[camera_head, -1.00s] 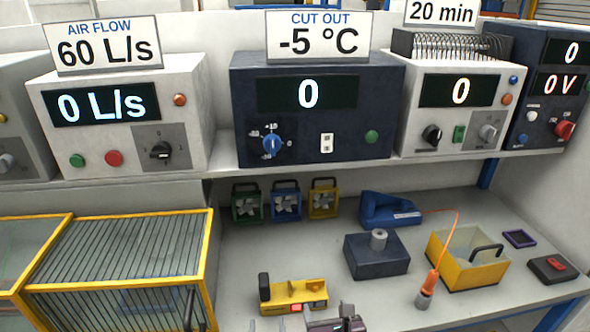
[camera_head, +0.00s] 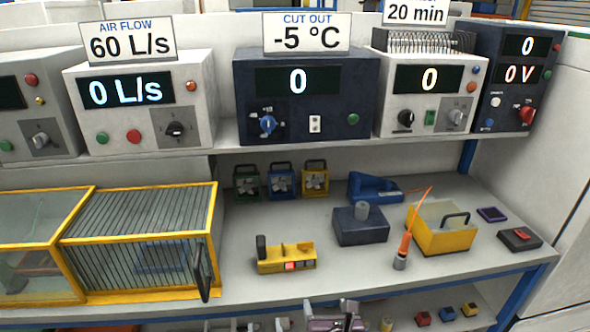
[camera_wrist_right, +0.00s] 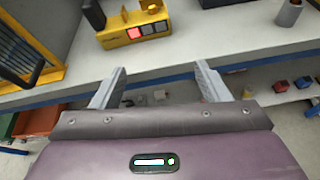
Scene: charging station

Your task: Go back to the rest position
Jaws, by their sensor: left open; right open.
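My right gripper (camera_head: 330,306) shows at the bottom edge of the head view, with its purple-grey body partly cut off. In the right wrist view its two fingers (camera_wrist_right: 158,82) stand wide apart with nothing between them. It is in front of and below the worktop's front edge, apart from the yellow device (camera_head: 286,256) on the worktop. The same device shows above the fingers in the right wrist view (camera_wrist_right: 135,30). My left gripper is not in view.
The worktop (camera_head: 340,266) also bears a dark blue block (camera_head: 360,228), an orange-handled tool (camera_head: 403,248) and a yellow tray (camera_head: 440,240). A yellow-framed cage (camera_head: 140,240) stands at left. Control units line the shelf above (camera_head: 225,138). A lower shelf holds small coloured blocks (camera_head: 447,314).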

